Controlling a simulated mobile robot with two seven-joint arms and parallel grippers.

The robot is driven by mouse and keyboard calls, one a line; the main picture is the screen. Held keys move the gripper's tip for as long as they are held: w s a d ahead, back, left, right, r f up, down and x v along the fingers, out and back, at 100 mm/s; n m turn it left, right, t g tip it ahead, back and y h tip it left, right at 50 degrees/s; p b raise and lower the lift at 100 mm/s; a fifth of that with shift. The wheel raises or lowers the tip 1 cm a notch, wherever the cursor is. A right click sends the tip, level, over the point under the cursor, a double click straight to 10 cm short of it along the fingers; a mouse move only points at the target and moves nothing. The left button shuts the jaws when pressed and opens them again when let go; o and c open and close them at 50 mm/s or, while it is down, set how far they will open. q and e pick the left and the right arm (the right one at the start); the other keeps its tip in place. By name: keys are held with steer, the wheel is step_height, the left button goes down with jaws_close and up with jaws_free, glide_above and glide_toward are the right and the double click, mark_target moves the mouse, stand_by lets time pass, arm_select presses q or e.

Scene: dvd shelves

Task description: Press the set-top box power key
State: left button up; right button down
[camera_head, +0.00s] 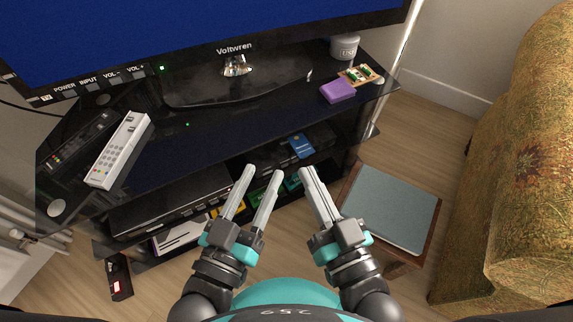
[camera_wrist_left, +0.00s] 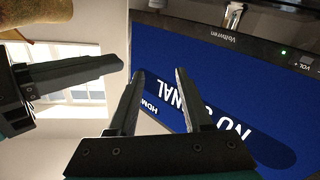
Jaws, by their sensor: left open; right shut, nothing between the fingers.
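Two black boxes lie on the shelf below the stand's glass top: a wide one (camera_head: 172,200) at left, and a smaller one (camera_head: 265,163) at centre with a blue card (camera_head: 302,146) on it. I cannot tell for sure which is the set-top box, and no power key can be made out on either. My left gripper (camera_head: 262,173) is open and empty, its tips in front of the smaller box in the picture. In the left wrist view its fingers (camera_wrist_left: 160,75) stand apart before the TV screen. My right gripper (camera_head: 308,170) is shut and empty, just right of the left one.
The TV (camera_head: 200,30) shows "NO SIGNAL" in the left wrist view (camera_wrist_left: 215,110). White (camera_head: 120,150) and black (camera_head: 80,140) remotes, a purple box (camera_head: 338,90) and a circuit board (camera_head: 360,75) lie on top. A low table (camera_head: 390,208) and sofa (camera_head: 515,190) stand right.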

stand_by(0.3)
arm_select(q)
jaws_close()
stand_by(1.6)
